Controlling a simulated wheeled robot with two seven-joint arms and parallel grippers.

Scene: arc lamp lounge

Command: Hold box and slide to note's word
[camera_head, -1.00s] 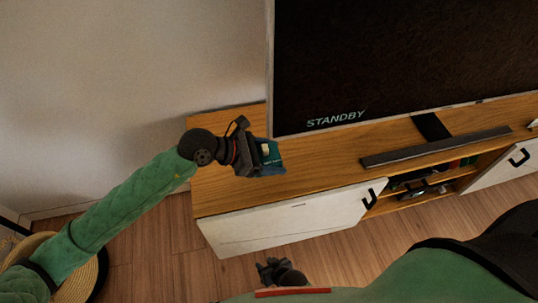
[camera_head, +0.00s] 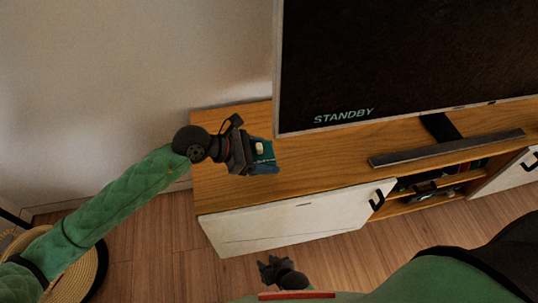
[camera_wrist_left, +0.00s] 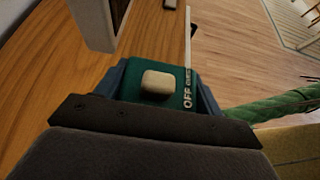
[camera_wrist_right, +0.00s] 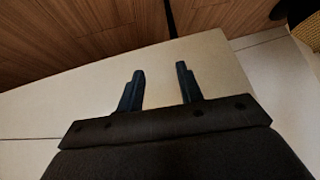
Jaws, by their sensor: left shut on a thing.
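The green box (camera_head: 264,160) is held by my left gripper (camera_head: 252,155) above the left end of the wooden console top. In the left wrist view the gripper is shut around the box (camera_wrist_left: 180,102), a dark finger on either side. A cream slider knob (camera_wrist_left: 157,83) is on its face, beside white letters reading "OFF" and a second, hard-to-read word. Further lettering is hidden or too small. My right gripper (camera_head: 267,268) is low and in front of the console. In the right wrist view its fingers (camera_wrist_right: 160,73) are apart and empty. I see no note.
A large dark screen (camera_head: 400,60) showing "STANDBY" stands on the console (camera_head: 225,190). A dark bar (camera_head: 445,148) lies before it. The console has white doors (camera_head: 290,220) with black handles and an open shelf with small items.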

